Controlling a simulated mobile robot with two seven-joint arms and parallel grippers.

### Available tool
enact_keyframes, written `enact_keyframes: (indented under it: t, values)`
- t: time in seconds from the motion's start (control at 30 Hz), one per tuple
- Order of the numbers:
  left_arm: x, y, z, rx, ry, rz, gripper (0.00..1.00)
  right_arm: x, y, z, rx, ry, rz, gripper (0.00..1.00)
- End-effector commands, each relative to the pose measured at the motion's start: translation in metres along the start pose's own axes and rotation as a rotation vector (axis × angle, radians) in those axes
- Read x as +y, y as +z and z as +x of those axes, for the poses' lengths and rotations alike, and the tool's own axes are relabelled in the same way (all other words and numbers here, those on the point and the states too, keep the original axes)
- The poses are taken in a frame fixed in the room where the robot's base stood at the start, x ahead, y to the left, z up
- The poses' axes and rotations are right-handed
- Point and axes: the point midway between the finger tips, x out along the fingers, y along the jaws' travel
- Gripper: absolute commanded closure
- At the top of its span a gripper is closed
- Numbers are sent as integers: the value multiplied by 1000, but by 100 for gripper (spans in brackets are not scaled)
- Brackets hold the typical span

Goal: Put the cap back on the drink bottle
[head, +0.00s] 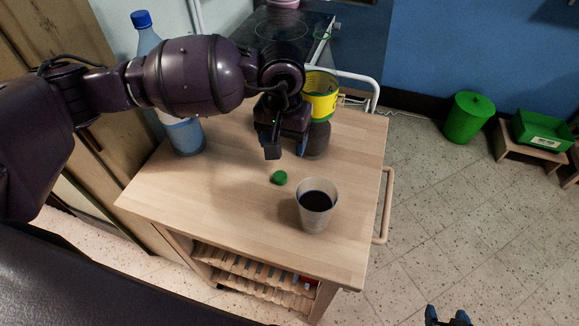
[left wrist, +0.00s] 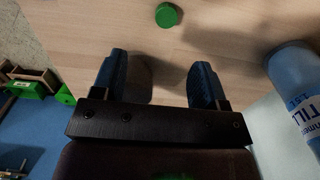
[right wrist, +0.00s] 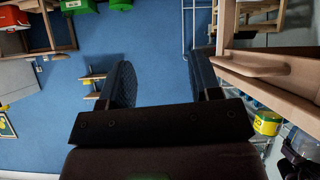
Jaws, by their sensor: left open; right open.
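The green cap (head: 279,178) lies loose on the wooden table top, just in front of my left gripper (head: 287,150). It also shows in the left wrist view (left wrist: 168,15), beyond the fingertips. My left gripper is open and empty above the table, fingers pointing down. Behind it stands a dark-brown container (head: 318,142), perhaps the drink bottle, with a yellow and green part (head: 320,95) above it in the picture. The gripper partly hides it, so I cannot tell its mouth or whether these are one thing. My right gripper (head: 449,317) is open and empty, off the table.
A cup of dark liquid (head: 316,205) stands right of the cap. A tall water bottle (head: 186,138) with a blue cap (head: 141,19) stands at the table's left back. The table's front left is clear. A wooden handle (head: 385,205) sticks out on the right.

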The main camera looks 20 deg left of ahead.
Motion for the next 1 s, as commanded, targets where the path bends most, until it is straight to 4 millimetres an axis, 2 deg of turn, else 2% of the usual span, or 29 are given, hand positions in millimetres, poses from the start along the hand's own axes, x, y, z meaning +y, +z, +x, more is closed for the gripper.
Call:
enact_keyframes:
  t: [0.2,0.33,0.7,1.0]
  values:
    - [0,0,0,0,1,-1,33,0,13,-3,-26,0,2,42]
    - [0,0,2,-1,1,-1,33,-1,14,-4,-28,0,3,42]
    - [0,1,48,-3,2,-1,33,-3,2,1,-3,-2,7,42]
    - [-1,0,56,0,1,-1,33,-3,-3,2,6,-3,6,42]
